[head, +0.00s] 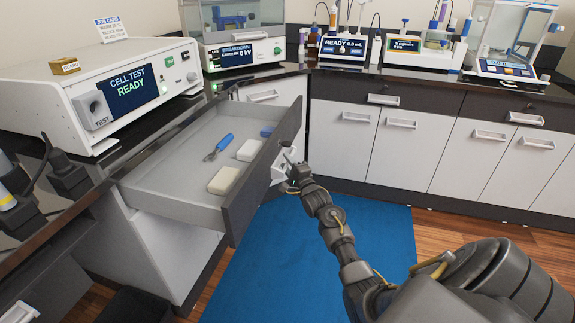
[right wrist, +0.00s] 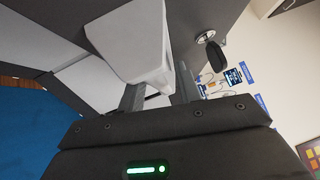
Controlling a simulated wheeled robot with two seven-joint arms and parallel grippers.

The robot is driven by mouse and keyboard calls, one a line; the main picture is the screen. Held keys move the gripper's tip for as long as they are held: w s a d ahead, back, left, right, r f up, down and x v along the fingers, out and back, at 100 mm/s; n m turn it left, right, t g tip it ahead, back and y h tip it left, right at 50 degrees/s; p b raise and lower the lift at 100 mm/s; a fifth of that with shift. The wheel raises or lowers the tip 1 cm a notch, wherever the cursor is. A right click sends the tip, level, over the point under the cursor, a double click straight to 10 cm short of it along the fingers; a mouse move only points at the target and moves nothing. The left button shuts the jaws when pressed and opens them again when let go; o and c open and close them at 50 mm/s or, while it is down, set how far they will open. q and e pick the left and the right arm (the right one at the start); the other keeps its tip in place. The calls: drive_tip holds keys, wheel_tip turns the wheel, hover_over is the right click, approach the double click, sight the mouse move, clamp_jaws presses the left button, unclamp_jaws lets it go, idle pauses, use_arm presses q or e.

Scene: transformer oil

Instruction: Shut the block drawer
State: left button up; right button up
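The block drawer (head: 160,190) stands pulled out below the left counter, with a grey tray and a dark front (head: 262,165). Inside lie two pale blocks (head: 224,180) (head: 250,149), a blue-handled tool (head: 218,146) and a blue piece (head: 267,131). My right gripper (head: 287,166) is at the white drawer handle (head: 283,171) on the outer face of the front. In the right wrist view the gripper's fingers (right wrist: 158,92) are on both sides of the white handle (right wrist: 138,45), appearing closed on it. The fingertips are partly hidden. My left gripper is not in view.
A cell test unit (head: 125,85) stands on the left counter above the drawer. A breakdown tester (head: 240,50) and other instruments stand along the back counter. White cabinets (head: 400,145) line the back.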

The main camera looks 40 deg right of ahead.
drive_tip(key=shift+w, duration=0.2)
clamp_jaws()
idle(0.4)
